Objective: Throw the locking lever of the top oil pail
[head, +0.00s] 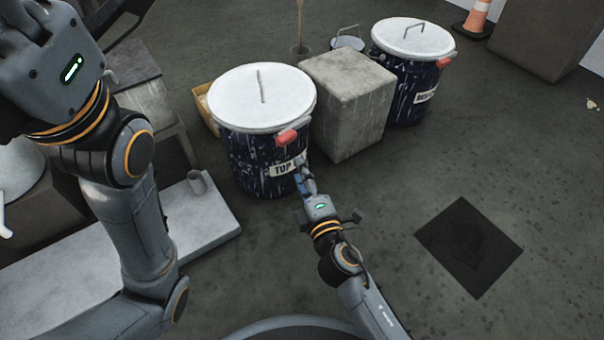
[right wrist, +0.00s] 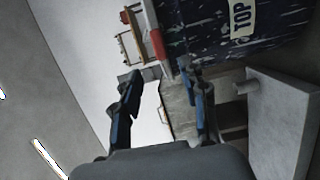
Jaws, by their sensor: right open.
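The top oil pail (head: 240,160) is a dark blue, white-streaked drum with a white lid (head: 262,97) and a "TOP" label. Its locking lever has a red grip (head: 288,137) at the lid's rim, facing me. In the right wrist view the red grip (right wrist: 157,43) shows beyond the fingers, beside the pail wall (right wrist: 200,25). My right gripper (head: 305,178) is open and empty, in front of the pail just below the label and lever. Its fingers (right wrist: 163,95) are apart. My left gripper's body (head: 45,75) shows at the upper left; its fingertips are out of frame.
A concrete block (head: 345,100) stands right of the pail. Another pail (head: 400,95) with a red grip stands behind it. A low pale slab (head: 195,235) with a small grey cup (head: 198,181) lies to the left. Floor at right is free around a dark square (head: 468,247).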

